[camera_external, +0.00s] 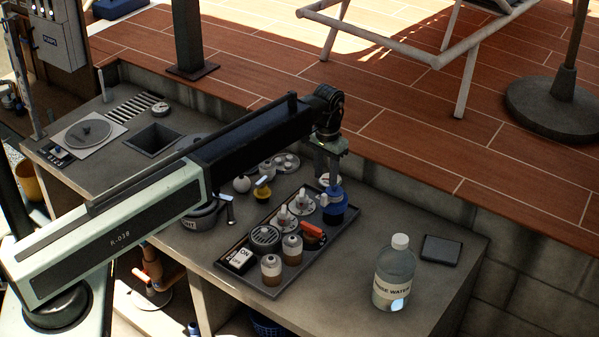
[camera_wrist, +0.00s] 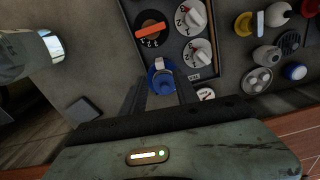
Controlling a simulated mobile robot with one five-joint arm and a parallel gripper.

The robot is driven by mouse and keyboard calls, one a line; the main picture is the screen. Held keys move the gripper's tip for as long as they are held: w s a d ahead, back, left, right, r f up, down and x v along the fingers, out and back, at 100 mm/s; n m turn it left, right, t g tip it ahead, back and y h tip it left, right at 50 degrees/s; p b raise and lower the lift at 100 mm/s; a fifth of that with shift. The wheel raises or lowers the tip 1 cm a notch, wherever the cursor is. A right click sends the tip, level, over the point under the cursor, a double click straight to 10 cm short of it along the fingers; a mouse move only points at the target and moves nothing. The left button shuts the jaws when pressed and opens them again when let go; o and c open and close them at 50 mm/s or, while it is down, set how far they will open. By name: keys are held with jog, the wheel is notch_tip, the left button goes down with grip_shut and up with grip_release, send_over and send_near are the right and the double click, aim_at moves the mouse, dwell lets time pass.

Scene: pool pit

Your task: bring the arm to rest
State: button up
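My arm reaches from the lower left over the counter (camera_external: 430,215). My gripper (camera_external: 328,178) points down over the far end of the dark tray (camera_external: 326,237). A blue round valve-like piece (camera_external: 334,208) sits at that end, just below my gripper. In the wrist view the two fingers of my gripper (camera_wrist: 160,97) are apart, with the blue piece (camera_wrist: 161,78) showing between and beyond their tips. Nothing is seen held. I cannot tell the exact height of the fingertips above the blue piece.
The tray holds several knobs and jars, including an orange-handled knob (camera_external: 312,234). A clear water bottle (camera_external: 394,275) and a dark flat pad (camera_external: 441,248) stand to the right. A yellow-topped piece (camera_external: 262,190) and a white ball-like piece (camera_external: 242,184) are left of the tray.

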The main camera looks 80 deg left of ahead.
jog(key=s+d+f+m+b, duration=0.1)
jog(key=d+f+m+b, duration=0.15)
jog(key=d, duration=1.05)
jog(key=s+d+f+m+b, duration=0.1)
jog(key=d+f+b, duration=0.2)
jog(key=d, duration=1)
jog(key=s+d+f+m+b, duration=0.2)
jog(key=s+d, duration=0.3)
jog(key=d, duration=0.6)
jog(key=s+d+f+m+b, duration=0.2)
jog(key=s+d, duration=0.4)
jog(key=d, duration=0.6)
jog(key=shift+d+f+b, duration=0.3)
jog(key=shift+f+b, duration=0.35)
jog(key=shift+m, duration=0.25)
